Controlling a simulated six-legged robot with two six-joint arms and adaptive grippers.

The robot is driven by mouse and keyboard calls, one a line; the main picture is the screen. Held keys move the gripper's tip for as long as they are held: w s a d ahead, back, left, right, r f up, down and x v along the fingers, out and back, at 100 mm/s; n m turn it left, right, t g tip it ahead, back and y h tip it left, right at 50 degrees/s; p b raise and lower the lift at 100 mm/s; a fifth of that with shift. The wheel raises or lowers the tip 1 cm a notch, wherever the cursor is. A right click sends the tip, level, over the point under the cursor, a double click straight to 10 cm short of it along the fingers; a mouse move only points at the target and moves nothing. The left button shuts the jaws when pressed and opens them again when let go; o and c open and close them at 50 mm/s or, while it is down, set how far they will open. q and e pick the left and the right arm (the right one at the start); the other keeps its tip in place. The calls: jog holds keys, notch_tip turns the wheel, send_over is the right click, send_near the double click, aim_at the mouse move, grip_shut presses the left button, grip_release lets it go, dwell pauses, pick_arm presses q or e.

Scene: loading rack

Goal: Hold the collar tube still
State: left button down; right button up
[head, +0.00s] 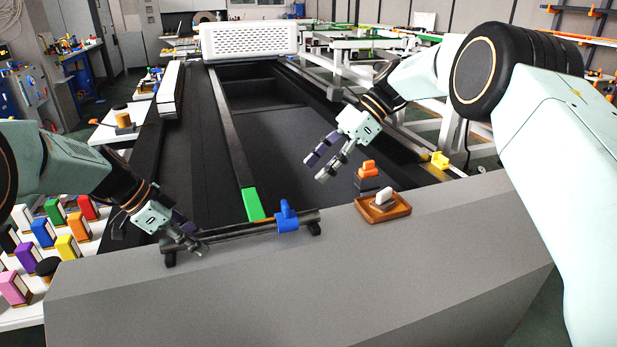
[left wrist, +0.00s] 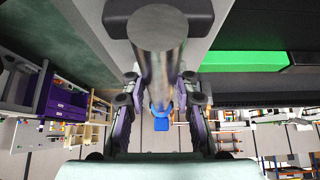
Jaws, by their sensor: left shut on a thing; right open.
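The collar tube (head: 249,231) is a dark metal bar lying across two black supports along the top of the grey ledge. A blue collar (head: 287,216) sits around it near its right end. My left gripper (head: 192,245) is shut on the tube near its left end. In the left wrist view the tube (left wrist: 158,50) runs between the fingers of my left gripper (left wrist: 160,108), with the blue collar (left wrist: 161,124) beyond. My right gripper (head: 322,168) is open and empty, above the dark bed, up and right of the collar.
A brown tray (head: 401,211) with a white piece (head: 384,196) stands on the ledge to the right. An orange and dark block (head: 368,170) is behind it. A green block (head: 253,204) lies behind the tube. Several coloured blocks stand at the left.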

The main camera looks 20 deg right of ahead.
dwell(0.4)
pick_arm(q)
jog(key=c, duration=1)
grip_release()
jog(key=shift+o, duration=0.2)
